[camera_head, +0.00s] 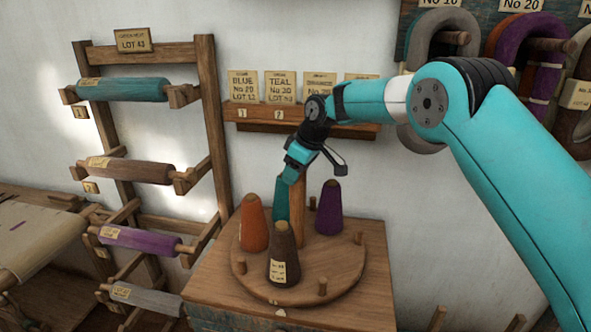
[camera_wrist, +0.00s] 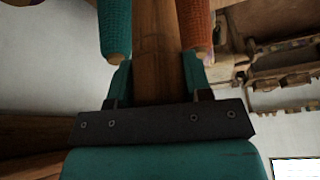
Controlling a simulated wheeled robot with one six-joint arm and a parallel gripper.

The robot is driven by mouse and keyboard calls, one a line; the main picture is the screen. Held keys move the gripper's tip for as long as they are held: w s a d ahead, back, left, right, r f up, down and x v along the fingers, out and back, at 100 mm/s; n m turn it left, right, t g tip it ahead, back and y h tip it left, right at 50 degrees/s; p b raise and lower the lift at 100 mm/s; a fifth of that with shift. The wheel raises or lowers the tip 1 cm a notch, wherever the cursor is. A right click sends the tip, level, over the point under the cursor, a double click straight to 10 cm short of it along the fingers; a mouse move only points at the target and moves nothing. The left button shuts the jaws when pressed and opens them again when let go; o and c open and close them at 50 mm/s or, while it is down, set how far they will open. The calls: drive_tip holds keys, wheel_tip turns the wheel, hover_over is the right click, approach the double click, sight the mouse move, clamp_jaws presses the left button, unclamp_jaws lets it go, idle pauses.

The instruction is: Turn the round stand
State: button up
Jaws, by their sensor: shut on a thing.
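The round stand (camera_head: 327,282) is a wooden disc on a table, with an upright centre post (camera_head: 297,215) and short pegs near its rim. It carries an orange cone (camera_head: 253,223), a dark brown cone (camera_head: 283,262) and a purple cone (camera_head: 330,208). A teal cone (camera_wrist: 115,28) and the orange cone (camera_wrist: 195,25) flank the post (camera_wrist: 155,50) in the wrist view. My gripper (camera_head: 291,178) is shut on the post above the disc. In the wrist view its fingers (camera_wrist: 157,85) lie on both sides of the post.
A wooden rack (camera_head: 207,110) with several yarn rolls stands left of the table (camera_head: 215,285). A label shelf (camera_head: 258,113) is on the wall behind, and hanks (camera_head: 506,45) hang at upper right. Part of a loom (camera_head: 35,240) shows at far left.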

drive_tip(key=shift+r+n, duration=0.1)
drive_tip(key=shift+n, duration=0.5)
idle(0.3)
drive_tip(key=o, duration=1.3)
drive_tip(key=v, duration=0.5)
drive_tip(key=p+v, duration=0.1)
drive_tip(key=v, duration=1.1)
drive_tip(key=shift+w+d+r, duration=0.15)
drive_tip(key=shift+w+d, duration=0.1)
drive_tip(key=shift+d, duration=0.05)
